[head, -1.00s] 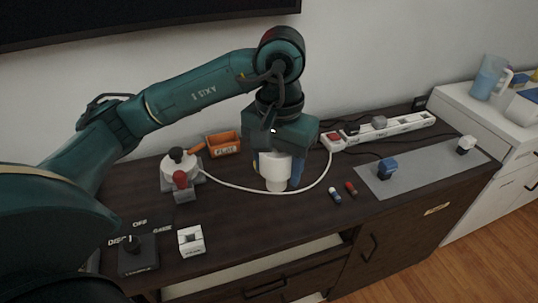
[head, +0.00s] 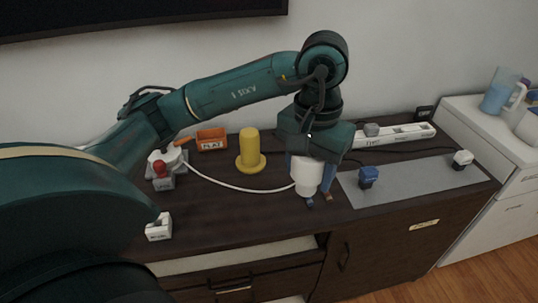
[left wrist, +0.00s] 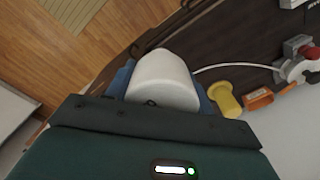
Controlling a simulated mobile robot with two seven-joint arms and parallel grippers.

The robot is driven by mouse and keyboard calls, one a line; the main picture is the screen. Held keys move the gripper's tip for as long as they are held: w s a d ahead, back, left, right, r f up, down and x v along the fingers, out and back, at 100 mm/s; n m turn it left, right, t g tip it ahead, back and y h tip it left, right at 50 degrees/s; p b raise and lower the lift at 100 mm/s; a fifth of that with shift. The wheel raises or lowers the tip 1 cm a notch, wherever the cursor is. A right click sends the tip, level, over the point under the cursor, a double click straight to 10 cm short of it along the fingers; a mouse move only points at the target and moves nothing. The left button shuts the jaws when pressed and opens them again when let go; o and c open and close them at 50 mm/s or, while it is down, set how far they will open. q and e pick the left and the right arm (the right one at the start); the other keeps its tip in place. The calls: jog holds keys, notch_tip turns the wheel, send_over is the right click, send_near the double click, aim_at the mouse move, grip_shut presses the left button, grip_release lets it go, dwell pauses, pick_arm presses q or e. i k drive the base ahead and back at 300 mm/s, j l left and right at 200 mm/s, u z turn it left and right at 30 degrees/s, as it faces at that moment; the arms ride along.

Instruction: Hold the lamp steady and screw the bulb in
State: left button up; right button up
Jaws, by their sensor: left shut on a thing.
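My left gripper (head: 308,178) is shut on a white rounded cylinder (head: 306,182), with a blue finger on each side of it. The same cylinder fills the middle of the left wrist view (left wrist: 163,82). I cannot tell whether it is a lamp part or the bulb, or whether its lower end touches the dark table. A white cord (head: 235,186) runs from the left and passes behind it. A yellow post on a round foot (head: 250,150) stands upright left of the gripper, apart from it. My right gripper does not show.
An orange box (head: 211,140) and a white device with a red knob (head: 160,168) stand at the left. A grey mat (head: 410,181) holds a blue block (head: 368,176) and a white block (head: 462,159). A power strip (head: 395,136) lies behind.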

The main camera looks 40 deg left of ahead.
aim_at(251, 160)
jog(key=i+l, duration=0.1)
jog(key=l, duration=0.15)
jog(key=i+l, duration=0.1)
jog(key=l, duration=0.2)
jog(key=u, duration=1.65)
